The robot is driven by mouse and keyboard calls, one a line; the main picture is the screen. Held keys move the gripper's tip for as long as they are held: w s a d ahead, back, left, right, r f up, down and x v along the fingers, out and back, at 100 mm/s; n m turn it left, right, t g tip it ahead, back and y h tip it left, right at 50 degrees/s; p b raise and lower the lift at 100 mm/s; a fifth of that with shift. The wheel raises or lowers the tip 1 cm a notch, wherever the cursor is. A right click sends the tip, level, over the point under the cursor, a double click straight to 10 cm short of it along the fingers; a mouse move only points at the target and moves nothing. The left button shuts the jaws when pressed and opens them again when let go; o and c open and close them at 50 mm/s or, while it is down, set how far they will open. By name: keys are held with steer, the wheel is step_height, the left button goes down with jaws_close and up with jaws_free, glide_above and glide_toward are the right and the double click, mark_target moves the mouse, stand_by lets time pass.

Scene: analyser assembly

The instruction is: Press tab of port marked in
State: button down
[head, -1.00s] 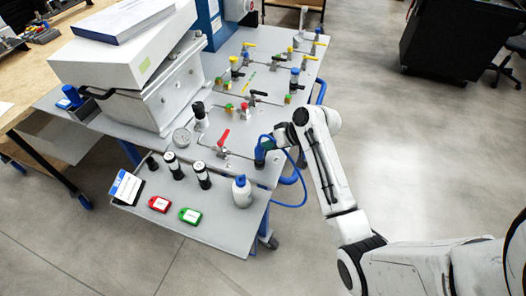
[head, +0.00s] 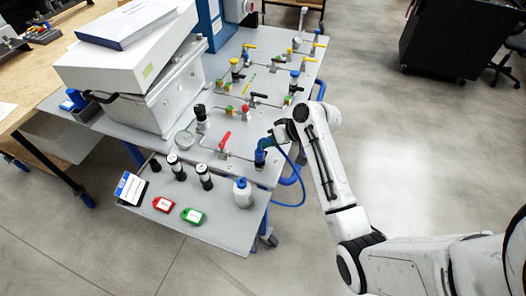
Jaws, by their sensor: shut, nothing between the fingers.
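A blue port fitting (head: 260,156) stands upright near the front right corner of the grey panel, with a blue hose (head: 291,204) looping off the edge beside it. My gripper (head: 268,143) is at the end of my white arm, just above and right of this fitting. Its fingers are small and partly hidden, and they look shut with nothing held. I cannot tell whether they touch the fitting. The port's marking and its tab are too small to make out.
Several valves stand behind.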

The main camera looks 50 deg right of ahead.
mark_target(266, 154)
steer(key=shift+r+p, duration=1.55)
steer(key=shift+r, duration=0.45)
steer(key=shift+f, duration=0.1)
steer(key=c, duration=1.8)
jaws_free()
steer(key=shift+c, duration=0.2)
